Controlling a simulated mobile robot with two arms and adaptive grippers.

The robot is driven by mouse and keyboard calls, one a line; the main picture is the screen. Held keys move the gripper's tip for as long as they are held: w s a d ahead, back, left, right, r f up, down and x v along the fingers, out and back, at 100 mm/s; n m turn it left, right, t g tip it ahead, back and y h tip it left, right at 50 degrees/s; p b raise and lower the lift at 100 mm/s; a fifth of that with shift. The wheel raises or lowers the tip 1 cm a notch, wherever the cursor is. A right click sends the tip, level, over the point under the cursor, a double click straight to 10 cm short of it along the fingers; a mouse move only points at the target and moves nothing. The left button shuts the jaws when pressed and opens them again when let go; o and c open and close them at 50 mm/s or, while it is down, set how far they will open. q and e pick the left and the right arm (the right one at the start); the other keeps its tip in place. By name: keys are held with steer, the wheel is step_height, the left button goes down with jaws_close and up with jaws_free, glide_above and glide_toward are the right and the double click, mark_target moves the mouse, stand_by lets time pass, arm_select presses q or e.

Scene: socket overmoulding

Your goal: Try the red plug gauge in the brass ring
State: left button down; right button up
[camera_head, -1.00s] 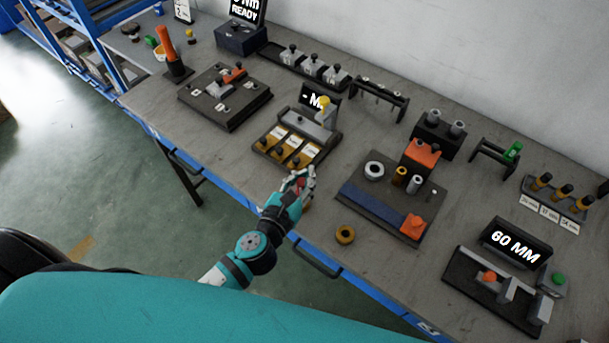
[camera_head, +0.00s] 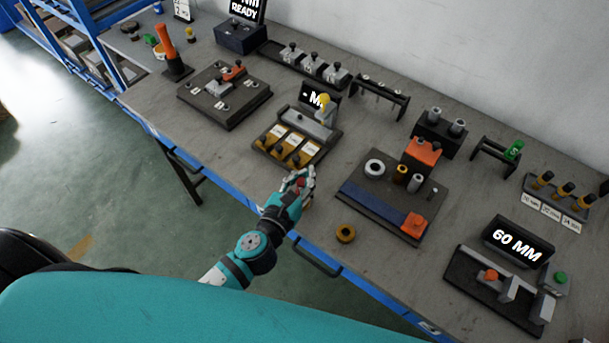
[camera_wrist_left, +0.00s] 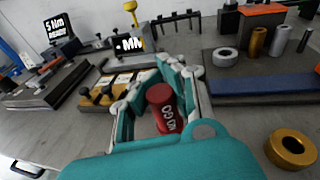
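The red plug gauge (camera_wrist_left: 165,108) is between the fingers of my left gripper in the left wrist view. White lettering on it faces the camera, and it looks tilted. My left gripper (camera_head: 299,182) is at the table's front edge, and its fingers close in around the gauge. The fingers hide part of the gauge, and its lower end is not clear. The brass ring (camera_head: 345,234) lies flat on the bare table to the right of the gripper, apart from it. The ring also shows at the right of the left wrist view (camera_wrist_left: 290,148). My right gripper is not in view.
A dark board (camera_head: 387,217) with a blue strip, a grey ring (camera_head: 374,169) and small cylinders stands behind the brass ring. A fixture with yellow labelled slots (camera_head: 268,140) is behind my gripper. A 60 MM display (camera_head: 516,244) stands at the right. Bare table surrounds the ring.

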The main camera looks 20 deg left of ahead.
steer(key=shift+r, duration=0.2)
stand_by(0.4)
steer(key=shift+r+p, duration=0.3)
steer(key=shift+p, duration=0.2)
stand_by(3.2)
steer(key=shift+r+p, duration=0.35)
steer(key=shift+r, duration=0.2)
stand_by(1.2)
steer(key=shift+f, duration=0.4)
stand_by(0.8)
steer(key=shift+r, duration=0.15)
stand_by(0.6)
